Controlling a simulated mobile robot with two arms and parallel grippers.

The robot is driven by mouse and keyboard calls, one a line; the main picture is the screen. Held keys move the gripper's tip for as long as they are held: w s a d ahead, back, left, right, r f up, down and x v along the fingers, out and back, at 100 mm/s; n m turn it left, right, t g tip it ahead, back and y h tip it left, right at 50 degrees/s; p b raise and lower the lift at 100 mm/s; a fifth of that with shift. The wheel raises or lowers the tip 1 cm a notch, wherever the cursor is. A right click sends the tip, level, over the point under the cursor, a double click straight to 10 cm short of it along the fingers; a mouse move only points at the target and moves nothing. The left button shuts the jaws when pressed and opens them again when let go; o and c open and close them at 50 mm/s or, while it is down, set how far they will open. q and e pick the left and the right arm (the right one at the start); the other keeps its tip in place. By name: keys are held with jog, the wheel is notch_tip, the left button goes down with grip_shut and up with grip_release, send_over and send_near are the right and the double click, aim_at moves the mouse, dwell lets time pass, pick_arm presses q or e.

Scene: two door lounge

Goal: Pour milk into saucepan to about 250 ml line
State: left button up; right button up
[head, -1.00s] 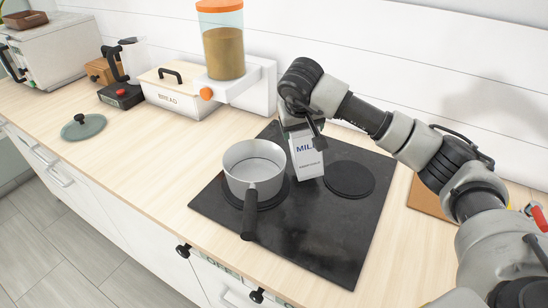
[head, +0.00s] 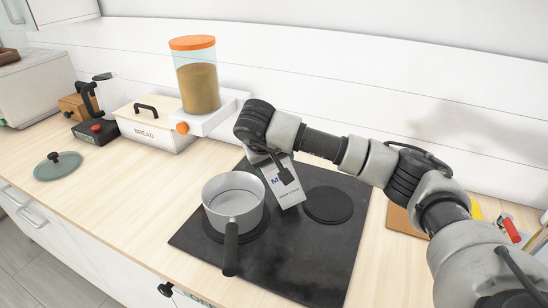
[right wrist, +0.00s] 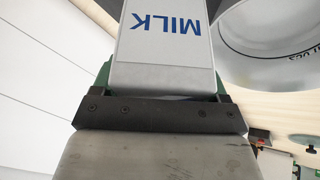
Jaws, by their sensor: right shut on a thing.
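The white milk carton (head: 286,188) is held by my right gripper (head: 275,163), beside the right rim of the saucepan. The carton is tilted, its top leaning left toward the pan. In the right wrist view the carton (right wrist: 165,50) shows the word MILK, with the jaws shut around it. No milk stream shows. The pan's inside (right wrist: 285,40) partly shows in the right wrist view, with some dark lettering; its fill level cannot be told. My left gripper is not in view.
The black cooktop (head: 290,255) has a free burner (head: 328,205) right of the carton. A grain dispenser (head: 199,88), a bread box (head: 155,128) and a coffee maker (head: 97,120) stand along the back. A green lid (head: 57,167) lies on the counter's left.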

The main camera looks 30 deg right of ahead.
jog(key=shift+r, duration=0.15)
dwell(0.3)
jog(key=shift+w+a+r+h+p, duration=0.15)
jog(key=shift+a+r+h+p, duration=0.35)
jog(key=shift+h+p, duration=0.35)
jog(key=shift+a, duration=0.15)
jog(key=shift+w+a+f+n+h+p, duration=0.15)
jog(key=shift+a+f+n+h+p, duration=0.2)
jog(key=shift+a+h, duration=0.25)
jog(key=shift+f+h, duration=0.15)
jog(key=shift+h, duration=0.1)
dwell(0.4)
